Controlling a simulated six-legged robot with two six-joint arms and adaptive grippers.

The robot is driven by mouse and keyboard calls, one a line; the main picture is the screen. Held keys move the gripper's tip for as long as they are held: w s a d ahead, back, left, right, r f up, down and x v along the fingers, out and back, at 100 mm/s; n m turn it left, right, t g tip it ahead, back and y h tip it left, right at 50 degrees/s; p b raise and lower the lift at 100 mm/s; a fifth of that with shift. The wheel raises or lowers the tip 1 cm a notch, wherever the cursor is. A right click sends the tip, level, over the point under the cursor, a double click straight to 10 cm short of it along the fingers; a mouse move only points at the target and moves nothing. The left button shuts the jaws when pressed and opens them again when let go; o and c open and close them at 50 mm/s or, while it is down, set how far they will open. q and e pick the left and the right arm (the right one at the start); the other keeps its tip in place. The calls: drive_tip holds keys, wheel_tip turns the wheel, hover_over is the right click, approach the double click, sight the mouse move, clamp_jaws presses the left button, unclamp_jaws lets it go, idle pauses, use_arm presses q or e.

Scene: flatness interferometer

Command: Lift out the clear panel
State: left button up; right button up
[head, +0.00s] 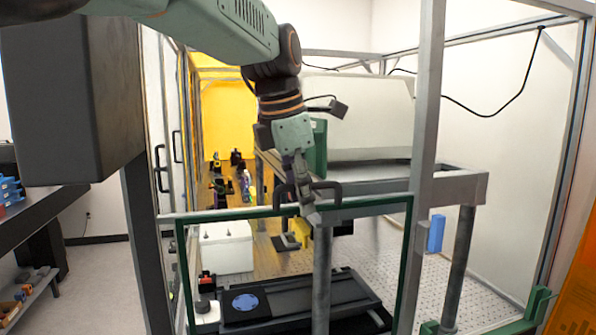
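The clear panel has a thin green frame (184,275) and stands upright at the front of the metal-framed enclosure. Its see-through middle shows the equipment behind it. A black handle (330,186) rises at the middle of its top edge. My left gripper (307,203) reaches down from above, and its fingers overlap the middle of the handle. The fingers are seen nearly edge-on, so I cannot tell whether they are closed around the bar. The panel's bottom edge is out of the picture. My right gripper is not in view.
A grey metal post (428,130) rises just right of the panel. Behind the panel are a white box (227,248), a black stage with a blue disc (246,302) and a grey column (322,268). Green brackets (540,303) stand at lower right. A bench (50,210) is at left.

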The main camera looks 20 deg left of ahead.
use_arm(q)
drive_tip(key=f, duration=0.1)
drive_tip(key=w+f, duration=0.1)
drive_tip(key=shift+w+d+f, duration=0.3)
drive_tip(key=shift+d+f, duration=0.05)
drive_tip(key=shift+d, duration=0.05)
drive_tip(key=shift+s+a+r, duration=0.1)
drive_tip(key=shift+s+a, duration=0.05)
drive_tip(key=shift+s, duration=0.1)
drive_tip(key=shift+c, duration=0.3)
drive_tip(key=shift+s+a, duration=0.1)
drive_tip(key=shift+s, duration=0.05)
drive_tip(key=c, duration=0.3)
drive_tip(key=shift+w+d, duration=0.2)
drive_tip(key=shift+w, duration=0.1)
clamp_jaws()
drive_tip(key=shift+s, duration=0.1)
